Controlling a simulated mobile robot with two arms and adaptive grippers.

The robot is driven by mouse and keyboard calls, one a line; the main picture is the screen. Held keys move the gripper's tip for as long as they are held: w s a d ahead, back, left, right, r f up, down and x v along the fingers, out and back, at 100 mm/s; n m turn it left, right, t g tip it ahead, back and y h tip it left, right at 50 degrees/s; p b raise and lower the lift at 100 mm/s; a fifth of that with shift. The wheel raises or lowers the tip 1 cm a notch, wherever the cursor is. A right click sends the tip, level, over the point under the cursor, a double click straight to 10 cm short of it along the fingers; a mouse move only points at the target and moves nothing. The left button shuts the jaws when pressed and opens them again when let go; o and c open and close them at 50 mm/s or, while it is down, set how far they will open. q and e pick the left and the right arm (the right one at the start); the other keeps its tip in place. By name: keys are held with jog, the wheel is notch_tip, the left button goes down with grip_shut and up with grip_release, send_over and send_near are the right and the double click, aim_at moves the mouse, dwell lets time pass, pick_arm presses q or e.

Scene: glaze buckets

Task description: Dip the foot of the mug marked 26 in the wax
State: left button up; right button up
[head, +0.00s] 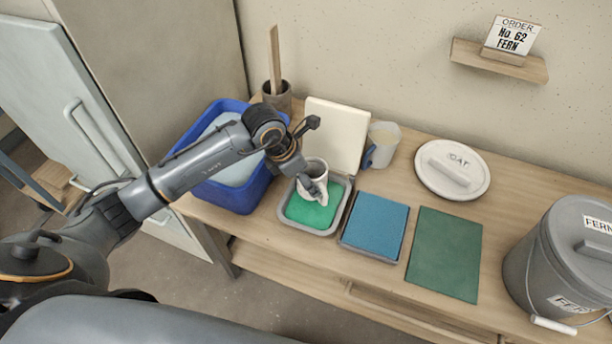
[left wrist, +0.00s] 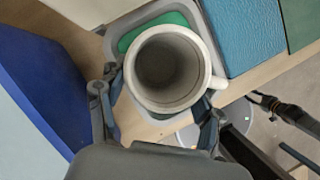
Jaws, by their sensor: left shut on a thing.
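A white mug (head: 314,167) is upright in my left gripper (head: 317,187), over the back part of a grey tray (head: 320,233) with a green fill (head: 306,213). In the left wrist view, my left gripper (left wrist: 160,96) is shut on the mug (left wrist: 168,68), one finger on each side. I look down into its open mouth, with the handle at the right. Part of the green fill (left wrist: 175,18) shows behind it. The mug's foot is hidden, so I cannot tell whether it touches the green surface. No number shows on the mug.
A blue bucket (head: 234,197) stands left of the tray, and a blue pad (head: 376,224) and a green mat (head: 444,252) lie to its right. A pale board (head: 337,130) and a jug (head: 383,143) are behind. A lidded grey bucket (head: 560,255) stands far right.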

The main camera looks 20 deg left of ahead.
pick_arm(q)
jog(key=shift+r, duration=0.2)
notch_tip(320, 180, up, 4)
jog(key=p, duration=0.2)
jog(key=shift+r+p, duration=0.1)
jog(key=shift+p, duration=0.3)
